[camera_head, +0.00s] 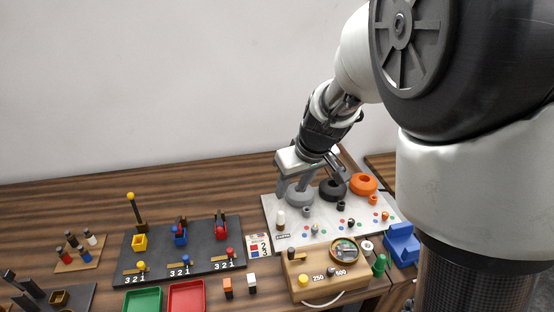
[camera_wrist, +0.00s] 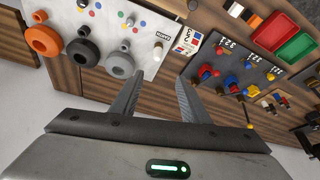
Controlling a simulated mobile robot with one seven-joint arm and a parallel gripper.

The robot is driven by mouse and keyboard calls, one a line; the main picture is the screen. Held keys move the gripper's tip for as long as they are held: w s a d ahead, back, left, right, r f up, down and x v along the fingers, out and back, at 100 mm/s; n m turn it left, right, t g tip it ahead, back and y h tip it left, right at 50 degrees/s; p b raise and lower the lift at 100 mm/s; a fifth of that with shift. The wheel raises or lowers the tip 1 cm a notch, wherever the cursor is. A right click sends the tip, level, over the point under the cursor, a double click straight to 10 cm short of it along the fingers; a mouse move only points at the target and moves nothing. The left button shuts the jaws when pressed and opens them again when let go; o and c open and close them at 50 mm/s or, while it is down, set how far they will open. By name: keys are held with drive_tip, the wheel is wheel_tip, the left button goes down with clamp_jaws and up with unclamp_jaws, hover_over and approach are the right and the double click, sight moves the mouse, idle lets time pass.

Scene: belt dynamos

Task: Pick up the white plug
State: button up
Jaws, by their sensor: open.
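My gripper (camera_head: 296,190) is open and empty above the back left part of the white board (camera_head: 322,235); both fingers show in the wrist view (camera_wrist: 158,84). Several white pieces could be the white plug. A small upright white cylinder (camera_head: 280,217) stands at the left edge of the board, close to my gripper in the picture. A white block-like piece (camera_head: 251,280) stands beside an orange one (camera_head: 228,287) on the table. A white-topped peg (camera_head: 91,239) is in a small wooden rack at the far left. I cannot tell which is the plug.
Grey (camera_head: 299,197), black (camera_head: 332,189) and orange (camera_head: 363,184) rings stand on the board. A wooden box (camera_head: 316,287) is in front of it. A dark panel (camera_head: 205,262) with colored parts lies left, with green (camera_head: 142,301) and red (camera_head: 187,297) trays in front.

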sight(281, 213)
drive_tip(key=x, duration=0.6)
drive_tip(key=b+x, duration=0.1)
drive_tip(key=x, duration=0.5)
drive_tip(key=b+x, duration=0.1)
drive_tip(key=x, duration=0.5)
drive_tip(key=shift+w+d, duration=0.2)
drive_tip(key=shift+d, duration=0.1)
drive_tip(key=shift+r, duration=0.1)
clamp_jaws()
